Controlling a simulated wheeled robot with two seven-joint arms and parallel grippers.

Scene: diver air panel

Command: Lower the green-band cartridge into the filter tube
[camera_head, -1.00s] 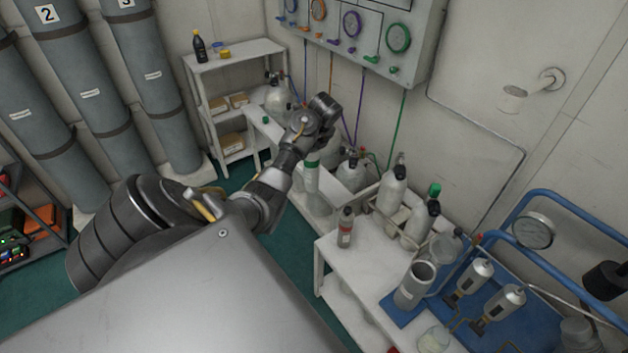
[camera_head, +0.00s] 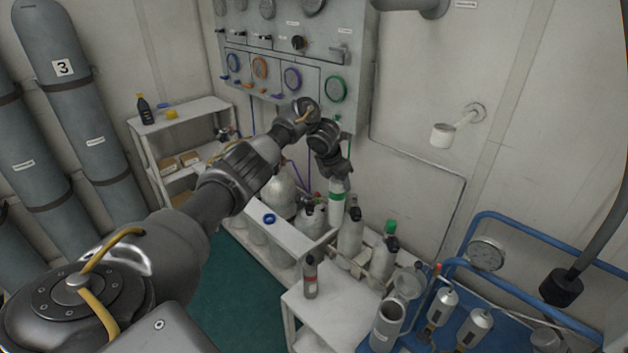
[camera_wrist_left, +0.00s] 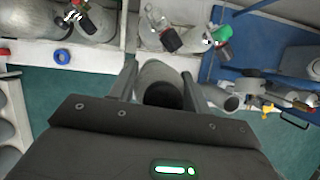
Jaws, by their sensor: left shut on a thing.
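My left gripper (camera_head: 334,176) is shut on the green-band cartridge (camera_head: 337,212), a pale cylinder with a green band near its top, hanging roughly upright in the head view. In the left wrist view the fingers (camera_wrist_left: 160,90) flank a grey cylinder with a dark end (camera_wrist_left: 158,72), which appears to be the cartridge. The filter tube (camera_head: 386,328) is a grey open-topped cylinder on the bench, below and to the right of the cartridge and apart from it. A grey open cylinder (camera_wrist_left: 228,102) in the left wrist view may be this tube. My right gripper is out of view.
Small bottles, one with a green cap (camera_head: 382,262), stand close to the cartridge. A red-labelled bottle (camera_head: 310,277) stands on the white bench (camera_head: 335,318). Two metal canisters (camera_head: 441,304) and blue rails (camera_head: 520,235) lie right. A gauge panel (camera_head: 300,50) is behind.

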